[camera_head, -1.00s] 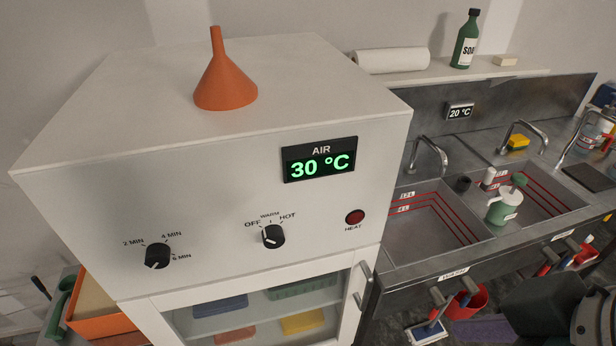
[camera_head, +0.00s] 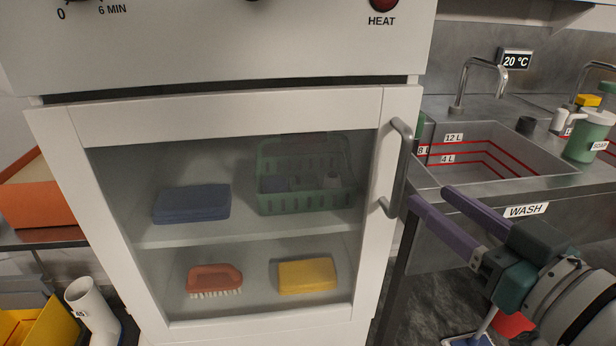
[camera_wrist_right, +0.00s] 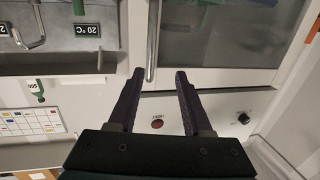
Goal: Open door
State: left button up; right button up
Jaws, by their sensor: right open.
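The white cabinet door (camera_head: 230,115) with a glass pane fills the middle of the head view and looks shut, with a dark gap along its top edge. Its grey bar handle (camera_head: 399,168) stands upright on the door's right side. My right gripper (camera_head: 432,196) is open, its purple fingers reaching toward the handle from the lower right. In the right wrist view, the handle (camera_wrist_right: 153,40) extends down between the open fingertips (camera_wrist_right: 159,74), nearer the left finger. Contact cannot be told. My left gripper is not in view.
Behind the glass are a blue block (camera_head: 192,204), a green basket (camera_head: 305,190), a red brush (camera_head: 214,278) and a yellow block (camera_head: 306,277). A sink (camera_head: 500,150) lies to the right. An orange box (camera_head: 32,195) and a white pipe (camera_head: 92,308) stand to the left.

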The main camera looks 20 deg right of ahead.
aim_at(405, 173)
jog(key=shift+t+h, duration=0.3)
jog(key=w, duration=0.3)
jog(key=w+d+b, duration=0.1)
jog(key=w, duration=0.2)
jog(key=w+f, duration=0.1)
jog(key=w, duration=0.3)
jog(key=shift+d, duration=0.3)
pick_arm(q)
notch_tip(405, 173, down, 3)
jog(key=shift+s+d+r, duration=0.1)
pick_arm(e)
jog(key=c, duration=0.7)
grip_shut()
